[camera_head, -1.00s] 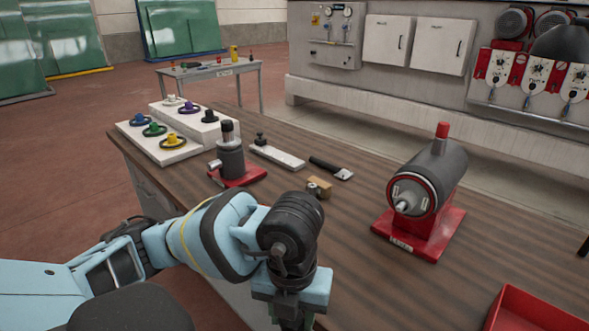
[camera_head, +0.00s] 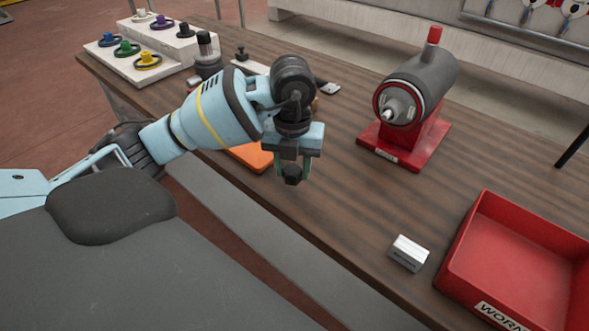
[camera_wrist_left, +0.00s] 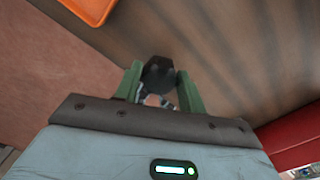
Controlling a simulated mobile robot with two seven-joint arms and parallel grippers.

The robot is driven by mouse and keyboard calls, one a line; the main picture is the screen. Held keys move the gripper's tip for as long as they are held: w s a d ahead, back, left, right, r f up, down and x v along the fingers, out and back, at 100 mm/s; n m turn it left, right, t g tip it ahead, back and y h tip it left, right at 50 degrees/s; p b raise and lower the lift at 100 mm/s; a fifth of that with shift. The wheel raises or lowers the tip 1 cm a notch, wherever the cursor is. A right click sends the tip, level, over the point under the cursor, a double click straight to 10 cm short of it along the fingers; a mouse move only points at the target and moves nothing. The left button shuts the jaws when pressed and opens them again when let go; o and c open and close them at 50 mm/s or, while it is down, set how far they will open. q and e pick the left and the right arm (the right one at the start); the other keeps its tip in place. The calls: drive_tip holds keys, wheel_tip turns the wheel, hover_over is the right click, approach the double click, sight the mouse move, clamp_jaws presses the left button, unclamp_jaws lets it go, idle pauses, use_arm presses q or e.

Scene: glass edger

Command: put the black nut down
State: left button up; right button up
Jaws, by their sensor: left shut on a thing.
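The black nut (camera_head: 292,175) is between the fingertips of my left gripper (camera_head: 291,171), which is shut on it. In the left wrist view the nut (camera_wrist_left: 158,74) shows as a dark faceted piece between the two green fingers (camera_wrist_left: 157,88). It is held above the wooden bench (camera_head: 330,210), near the front edge. My right gripper is not in view.
A red grey-bodied machine (camera_head: 416,90) stands to the right of the gripper. A red tray (camera_head: 520,265) is at the lower right, with a small silver block (camera_head: 408,252) beside it. An orange tray (camera_head: 252,156) lies left of the gripper. White stepped blocks (camera_head: 160,60) hold coloured knobs at the far left. Bench between is clear.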

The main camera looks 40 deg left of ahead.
sight(294, 172)
use_arm(q)
drive_tip(key=shift+w+a+f, duration=0.1)
drive_tip(key=shift+w+a, duration=0.15)
drive_tip(key=shift+w, duration=0.4)
drive_tip(key=shift+w+a, duration=0.1)
drive_tip(key=shift+w, duration=0.05)
drive_tip(key=shift+w+a+f, duration=0.15)
drive_tip(key=shift+w+f, duration=0.05)
drive_tip(key=shift+w, duration=0.05)
wheel_tip(294, 172, down, 2)
drive_tip(key=shift+f, duration=0.55)
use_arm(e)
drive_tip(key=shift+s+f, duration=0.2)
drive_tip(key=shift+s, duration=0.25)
use_arm(q)
drive_tip(key=shift+f, duration=0.15)
drive_tip(key=o, duration=0.9)
drive_tip(key=shift+c, duration=0.2)
drive_tip(key=o, duration=0.3)
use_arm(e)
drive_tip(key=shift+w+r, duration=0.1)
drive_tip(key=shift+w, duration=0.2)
